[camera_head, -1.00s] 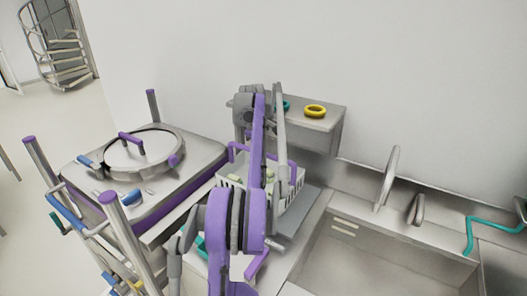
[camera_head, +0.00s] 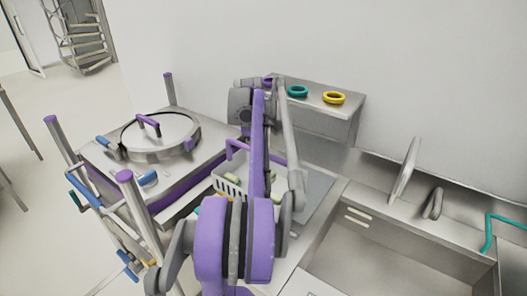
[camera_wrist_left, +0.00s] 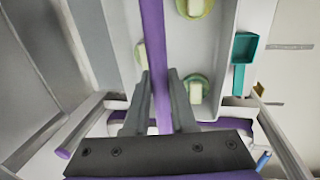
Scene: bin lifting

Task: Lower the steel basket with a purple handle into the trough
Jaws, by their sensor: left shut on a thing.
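The steel basket (camera_head: 229,188) shows in the head view as a pale grey, slotted box with a purple handle (camera_head: 236,147). My left arm covers much of it. Several small green items lie inside. In the left wrist view, my left gripper (camera_wrist_left: 160,98) is shut on the purple handle bar (camera_wrist_left: 152,35) above round green pieces (camera_wrist_left: 196,84). In the head view the left fingers are hidden behind the arm. A steel basin (camera_head: 375,262), apparently the trough, lies to the right of the basket. My right gripper is in neither view.
A lidded steel pot (camera_head: 160,135) stands on the unit at left. A wall shelf (camera_head: 310,98) holds teal and yellow rings. A grey tap (camera_head: 405,170) rises behind the basin. A teal scoop (camera_wrist_left: 243,60) shows in the wrist view. Purple-capped posts (camera_head: 140,215) stand at left.

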